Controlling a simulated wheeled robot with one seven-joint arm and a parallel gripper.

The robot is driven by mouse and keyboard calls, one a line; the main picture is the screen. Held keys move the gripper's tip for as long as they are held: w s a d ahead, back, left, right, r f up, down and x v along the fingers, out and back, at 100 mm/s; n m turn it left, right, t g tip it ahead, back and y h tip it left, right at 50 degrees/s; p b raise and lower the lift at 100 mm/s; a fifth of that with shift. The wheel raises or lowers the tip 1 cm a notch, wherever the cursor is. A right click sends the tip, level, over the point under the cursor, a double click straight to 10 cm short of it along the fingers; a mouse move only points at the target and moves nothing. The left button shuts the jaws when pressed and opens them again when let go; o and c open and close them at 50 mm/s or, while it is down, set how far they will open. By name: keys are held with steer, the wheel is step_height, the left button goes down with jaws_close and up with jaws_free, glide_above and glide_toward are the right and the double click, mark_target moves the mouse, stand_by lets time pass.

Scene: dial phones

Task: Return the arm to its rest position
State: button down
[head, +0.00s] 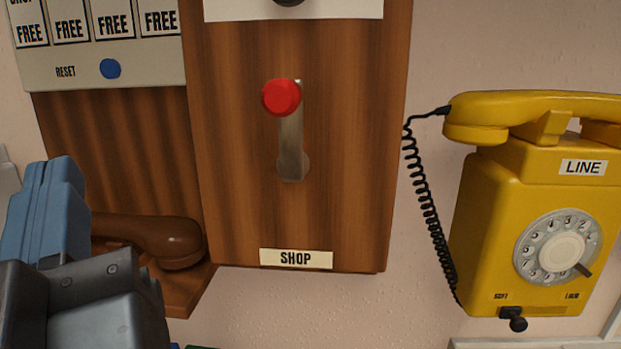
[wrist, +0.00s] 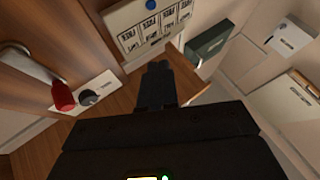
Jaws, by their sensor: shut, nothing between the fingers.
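My gripper (wrist: 158,85) is shut and empty in the wrist view, its dark fingers together in front of wooden panelling. A wooden box with a red-knobbed lever (head: 281,97) hangs on the wall in the middle of the head view. The lever points up, above a SHOP label (head: 296,259). The red knob also shows at the left of the wrist view (wrist: 63,96), apart from the gripper.
A yellow dial phone (head: 533,220) hangs at the right with its handset on top and a black coiled cord (head: 428,205). A brown handset (head: 160,240) is behind my arm at the left. A panel with FREE labels and a blue reset button (head: 110,68) is above it.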

steer(key=s+d+f+g+h+p, duration=0.1)
steer(key=d+f+g+h, duration=0.1)
steer(key=d+f, duration=0.9)
steer(key=s+d+f+g+h, duration=0.2)
steer(key=d+f, duration=0.8)
steer(key=f, duration=0.3)
steer(key=s+d+f+m+g+h, duration=0.1)
steer(key=s+d+f+m+h, duration=0.1)
steer(key=s+d, duration=0.5)
steer(key=s+d+f+m+g+h+p, duration=0.1)
steer(key=s+d+f+m+h, duration=0.2)
steer(key=s+d+m+h, duration=0.2)
steer(key=s+d, duration=0.3)
steer(key=s, duration=0.4)
steer(key=shift+s+d+f, duration=0.15)
steer(key=shift+s+f, duration=0.05)
steer(key=shift+s, duration=0.15)
